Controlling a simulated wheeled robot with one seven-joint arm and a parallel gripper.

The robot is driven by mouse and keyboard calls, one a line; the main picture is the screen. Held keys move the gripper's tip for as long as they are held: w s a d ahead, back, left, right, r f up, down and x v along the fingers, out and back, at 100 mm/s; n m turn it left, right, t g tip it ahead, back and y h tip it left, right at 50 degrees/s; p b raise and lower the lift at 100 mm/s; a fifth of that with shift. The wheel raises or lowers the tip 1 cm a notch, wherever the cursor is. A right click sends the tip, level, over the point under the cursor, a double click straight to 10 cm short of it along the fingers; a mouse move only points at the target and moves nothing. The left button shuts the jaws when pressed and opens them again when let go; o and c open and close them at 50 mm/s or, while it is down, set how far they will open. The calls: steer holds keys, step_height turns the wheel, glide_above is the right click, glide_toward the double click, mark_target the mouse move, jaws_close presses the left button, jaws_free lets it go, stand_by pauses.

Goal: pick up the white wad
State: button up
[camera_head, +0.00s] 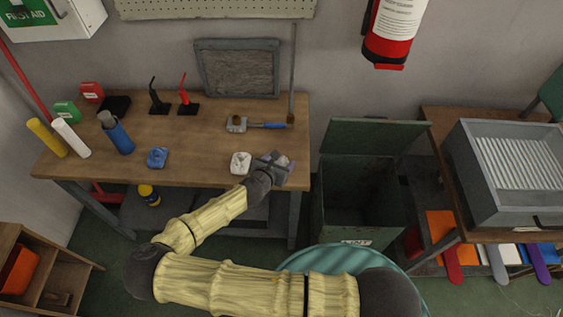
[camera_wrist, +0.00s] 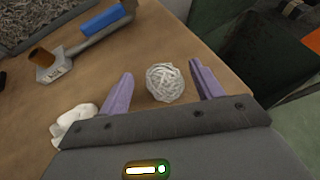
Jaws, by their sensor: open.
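A round white wad (camera_wrist: 165,83) of tangled strands lies on the wooden bench in the wrist view. My gripper (camera_wrist: 161,70) is open, with one purple finger on each side of the wad. A gap shows between the wad and each finger, and I cannot tell how high the fingers are above the bench. In the head view my gripper (camera_head: 284,163) is over the bench's front right part and hides the round wad.
A white crumpled lump (camera_head: 241,162) lies just left of my gripper; it also shows in the wrist view (camera_wrist: 74,124). A blue-handled tool (camera_head: 262,125) lies behind. An open green bin (camera_head: 360,205) stands right of the bench (camera_head: 200,174).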

mark_target(283, 158)
steer(key=x, duration=0.3)
steer(key=shift+w+d, duration=0.1)
steer(key=shift+w, duration=0.05)
stand_by(0.3)
steer(key=c, duration=1)
